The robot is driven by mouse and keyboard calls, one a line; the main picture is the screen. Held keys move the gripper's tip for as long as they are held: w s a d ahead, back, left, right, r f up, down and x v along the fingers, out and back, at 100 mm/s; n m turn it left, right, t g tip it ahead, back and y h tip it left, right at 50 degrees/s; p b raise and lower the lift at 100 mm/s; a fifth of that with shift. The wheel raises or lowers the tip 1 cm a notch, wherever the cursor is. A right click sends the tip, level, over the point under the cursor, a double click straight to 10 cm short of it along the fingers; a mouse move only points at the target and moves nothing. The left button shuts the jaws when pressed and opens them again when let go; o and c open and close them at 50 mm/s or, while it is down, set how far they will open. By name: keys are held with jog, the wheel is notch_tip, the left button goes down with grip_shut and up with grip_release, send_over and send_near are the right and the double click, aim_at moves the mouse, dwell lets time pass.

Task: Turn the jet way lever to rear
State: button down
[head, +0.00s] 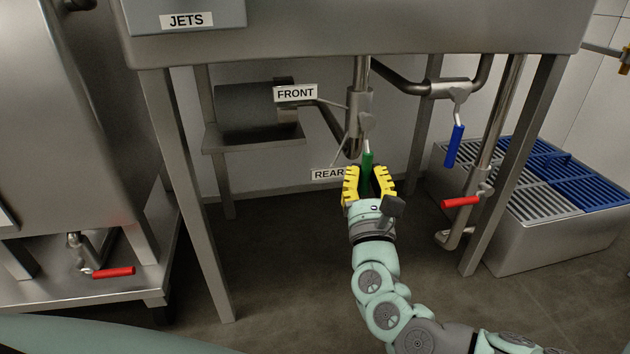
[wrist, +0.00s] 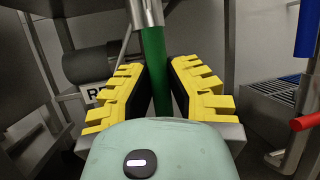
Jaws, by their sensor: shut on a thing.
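The jet way lever has a green handle (head: 367,161) on a steel valve under the tank. The handle hangs down from the valve (head: 366,122), nearly vertical. My gripper (head: 369,178) comes from below with its yellow fingers on both sides of the green handle, shut on it. In the wrist view the green handle (wrist: 153,60) runs down between the yellow fingers (wrist: 157,85); its lower end is hidden. The FRONT label (head: 295,93) is up and left of the valve. The REAR label (head: 328,175) is just left of my gripper, partly covered by it.
A blue-handled valve (head: 455,146) and a red-handled valve (head: 461,202) are to the right. Steel table legs (head: 187,190) and (head: 516,165) flank the arm. Another red handle (head: 113,272) is at lower left. A grated drain box (head: 555,240) stands at right. The floor below is clear.

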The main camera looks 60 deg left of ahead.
jog(key=shift+r, duration=0.15)
jog(key=c, duration=0.9)
grip_release()
jog(key=shift+w, duration=0.2)
jog(key=shift+s+d, duration=0.1)
jog(key=shift+s, duration=0.05)
jog(key=shift+s+d+f, duration=0.15)
jog(key=shift+f, duration=0.1)
jog(key=v, duration=1.1)
jog(key=shift+d, duration=0.2)
